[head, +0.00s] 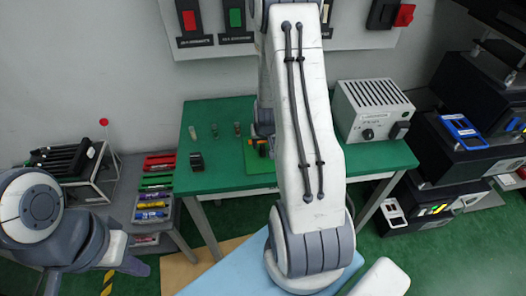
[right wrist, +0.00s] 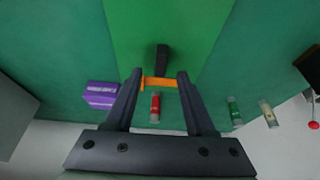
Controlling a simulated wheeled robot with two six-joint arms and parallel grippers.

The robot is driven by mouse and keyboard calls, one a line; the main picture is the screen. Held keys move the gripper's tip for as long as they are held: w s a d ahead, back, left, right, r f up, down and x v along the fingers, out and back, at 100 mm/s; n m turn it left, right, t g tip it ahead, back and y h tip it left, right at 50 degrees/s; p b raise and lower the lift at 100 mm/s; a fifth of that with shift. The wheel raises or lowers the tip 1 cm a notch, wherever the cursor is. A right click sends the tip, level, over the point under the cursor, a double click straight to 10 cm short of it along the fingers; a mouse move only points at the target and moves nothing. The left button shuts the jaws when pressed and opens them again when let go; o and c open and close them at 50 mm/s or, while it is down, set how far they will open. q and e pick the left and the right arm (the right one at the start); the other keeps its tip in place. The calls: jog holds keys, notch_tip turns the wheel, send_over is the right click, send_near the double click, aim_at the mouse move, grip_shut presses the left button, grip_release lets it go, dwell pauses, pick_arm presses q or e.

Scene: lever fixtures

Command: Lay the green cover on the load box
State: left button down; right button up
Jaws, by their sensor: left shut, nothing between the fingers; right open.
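The green cover appears to be the bright green panel (right wrist: 125,30) in the right wrist view, lying on the darker green tabletop. In the head view my right arm hides most of the panel. The load box is probably the grey vented box (head: 374,108) at the table's right rear. My left arm is at the left; its fingers do not show.
Red (right wrist: 155,107), green (right wrist: 234,110) and pale (right wrist: 268,113) cylinders stand near the table's far edge. A purple block (right wrist: 100,95) is beside them. A small dark block (head: 196,161) sits left on the table (head: 225,178). Switches hang on the wall panel above.

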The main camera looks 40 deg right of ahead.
jog(key=shift+x, duration=1.1)
grip_shut()
jog(key=shift+r, duration=0.1)
